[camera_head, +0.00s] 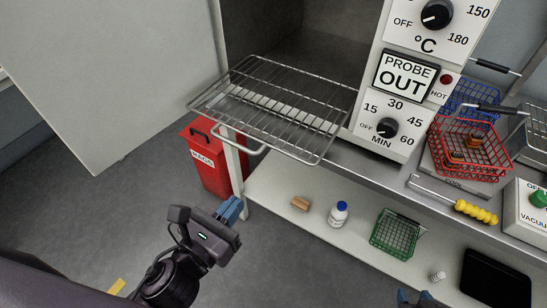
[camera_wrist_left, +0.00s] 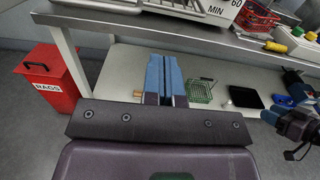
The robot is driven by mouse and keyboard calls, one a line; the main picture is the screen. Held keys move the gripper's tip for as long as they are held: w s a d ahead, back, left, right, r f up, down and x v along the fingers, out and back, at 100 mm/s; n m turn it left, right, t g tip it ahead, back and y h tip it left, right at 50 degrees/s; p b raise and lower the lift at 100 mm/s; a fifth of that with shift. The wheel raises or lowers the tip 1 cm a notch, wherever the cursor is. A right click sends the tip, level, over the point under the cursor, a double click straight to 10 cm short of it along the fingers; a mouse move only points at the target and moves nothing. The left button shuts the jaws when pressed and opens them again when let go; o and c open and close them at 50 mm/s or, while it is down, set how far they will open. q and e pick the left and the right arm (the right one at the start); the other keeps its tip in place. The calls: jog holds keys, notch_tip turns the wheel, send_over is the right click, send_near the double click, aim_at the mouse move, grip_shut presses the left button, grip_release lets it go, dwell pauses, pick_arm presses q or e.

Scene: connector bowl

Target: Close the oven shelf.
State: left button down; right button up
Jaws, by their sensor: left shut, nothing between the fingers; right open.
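The oven shelf (camera_head: 275,104) is a wire rack pulled well out of the open oven (camera_head: 318,45) in the head view, with a loop handle at its front left. A sliver of the rack (camera_wrist_left: 180,6) shows at the top of the left wrist view. My left gripper (camera_head: 231,209) has blue fingers pressed together, empty, below and in front of the rack and apart from it. Its fingers also show in the left wrist view (camera_wrist_left: 164,75). My right gripper (camera_head: 415,298) is open at the bottom edge of the head view, mostly cut off.
The oven door (camera_head: 110,70) stands open at the left. A red rags bin (camera_head: 207,165) is below the rack. The lower shelf (camera_head: 275,200) holds a bottle (camera_head: 338,214) and green basket (camera_head: 396,233). Red basket (camera_head: 468,148) sits on the bench at right.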

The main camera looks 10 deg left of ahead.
aim_at(279, 151)
pick_arm(q)
jog(key=x, duration=1.2)
jog(key=shift+w+d, duration=0.15)
jog(key=shift+w, duration=0.15)
jog(key=shift+w+d, duration=0.15)
jog(key=shift+w, duration=0.45)
jog(key=shift+w+d, duration=0.1)
